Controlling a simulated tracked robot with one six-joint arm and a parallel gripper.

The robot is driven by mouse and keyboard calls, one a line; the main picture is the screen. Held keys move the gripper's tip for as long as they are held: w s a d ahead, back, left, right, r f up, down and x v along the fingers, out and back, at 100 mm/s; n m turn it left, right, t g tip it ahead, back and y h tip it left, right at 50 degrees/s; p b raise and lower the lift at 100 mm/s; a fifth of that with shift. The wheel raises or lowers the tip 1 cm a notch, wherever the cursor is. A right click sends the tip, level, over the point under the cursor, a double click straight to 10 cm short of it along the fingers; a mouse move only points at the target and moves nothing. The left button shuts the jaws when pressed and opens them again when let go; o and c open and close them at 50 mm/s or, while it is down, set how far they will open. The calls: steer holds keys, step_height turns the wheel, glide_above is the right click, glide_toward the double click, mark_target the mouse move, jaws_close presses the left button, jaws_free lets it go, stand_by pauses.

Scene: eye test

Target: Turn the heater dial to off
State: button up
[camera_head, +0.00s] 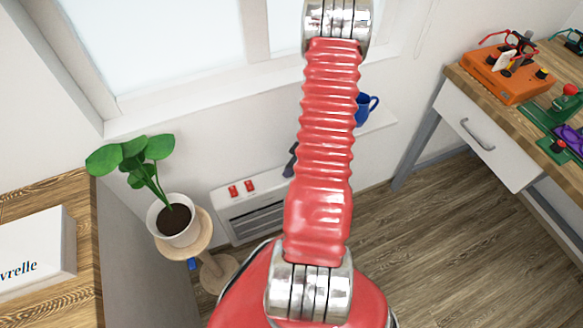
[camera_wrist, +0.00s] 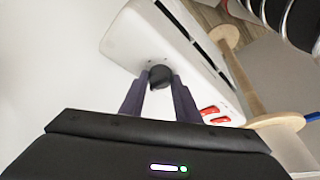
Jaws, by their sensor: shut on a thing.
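The white heater (camera_head: 222,203) stands low against the wall under the window, with dark grille slots and two red switches (camera_head: 241,188) on its top left. In the wrist view the heater (camera_wrist: 133,40) fills the upper middle, with the red switches (camera_wrist: 213,114) at its near right end. The small dark round dial (camera_wrist: 160,73) sits on the heater's top face. My gripper (camera_wrist: 160,80) is shut on the dial, one dark finger on each side. The dial's pointer and markings cannot be read. In the head view my red arm hides the dial and most of the gripper.
A potted plant (camera_head: 174,218) on a round wooden stand (camera_head: 203,236) is close to the heater's left end. A blue mug (camera_head: 366,108) stands on a ledge right of my arm. A desk with an orange box (camera_head: 500,75) is at right. Floor (camera_head: 430,240) is clear between.

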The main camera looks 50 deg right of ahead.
steer(key=shift+d+n, duration=0.15)
steer(key=shift+n, duration=0.45)
steer(key=shift+n+y, duration=0.4)
steer(key=o, duration=1)
steer(key=shift+r, duration=0.1)
steer(key=shift+v, duration=6.8)
